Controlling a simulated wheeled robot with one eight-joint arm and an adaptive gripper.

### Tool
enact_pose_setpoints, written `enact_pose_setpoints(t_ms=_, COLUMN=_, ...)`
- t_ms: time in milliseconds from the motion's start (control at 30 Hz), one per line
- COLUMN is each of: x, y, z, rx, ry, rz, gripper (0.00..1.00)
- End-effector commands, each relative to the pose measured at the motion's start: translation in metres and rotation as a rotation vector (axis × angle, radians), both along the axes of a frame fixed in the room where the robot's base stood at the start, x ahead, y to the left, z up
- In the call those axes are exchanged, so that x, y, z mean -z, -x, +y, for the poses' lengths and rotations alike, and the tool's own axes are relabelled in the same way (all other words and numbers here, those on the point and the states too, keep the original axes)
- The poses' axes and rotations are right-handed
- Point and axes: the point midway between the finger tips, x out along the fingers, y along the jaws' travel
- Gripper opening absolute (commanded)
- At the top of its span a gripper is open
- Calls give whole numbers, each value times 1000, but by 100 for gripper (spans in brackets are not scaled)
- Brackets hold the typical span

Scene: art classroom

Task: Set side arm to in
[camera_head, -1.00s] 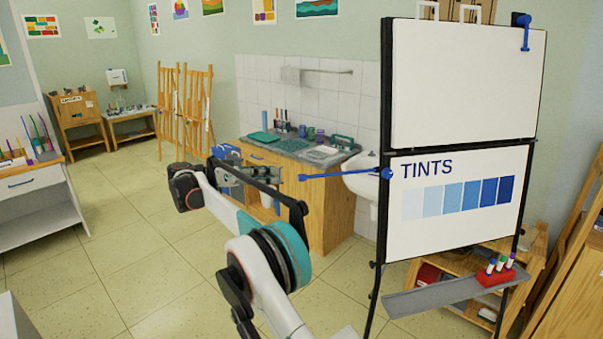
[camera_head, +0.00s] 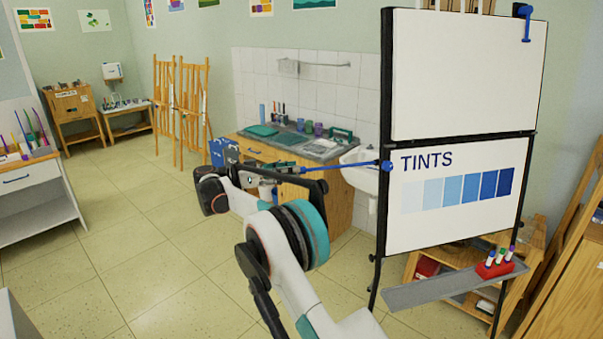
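The side arm (camera_head: 345,167) is a thin blue rod on the left edge of the whiteboard stand. It sticks out to the left, nearly level, from a blue pivot knob (camera_head: 387,166). My gripper (camera_head: 284,169) is at the rod's free left end, partly hidden behind a dark link of my arm. The gripper overlaps the rod's tip in the picture. I cannot tell whether it touches the rod or how far its fingers are apart. The whiteboard (camera_head: 465,75) has a lower panel marked TINTS (camera_head: 455,225).
A blue bracket (camera_head: 525,20) hangs at the board's top right. A grey tray (camera_head: 430,291) with a red marker holder (camera_head: 495,268) juts out below the board. A sink counter (camera_head: 325,205) stands behind my arm. The floor at left is clear.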

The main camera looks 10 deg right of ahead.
Motion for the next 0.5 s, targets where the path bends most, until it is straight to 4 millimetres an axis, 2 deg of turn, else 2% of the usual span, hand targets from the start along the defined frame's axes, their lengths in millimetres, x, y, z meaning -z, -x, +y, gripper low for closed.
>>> enact_pose_setpoints(t_ms=33, x=1, y=0, z=-10, rx=2, ry=-1, rz=0, gripper=40)
enact_pose_setpoints(t_ms=200, x=1, y=0, z=-30, rx=1, ry=0, rz=0, gripper=40)
enact_pose_setpoints(t_ms=500, x=0, y=-1, z=-40, rx=-1, ry=0, rz=0, gripper=40)
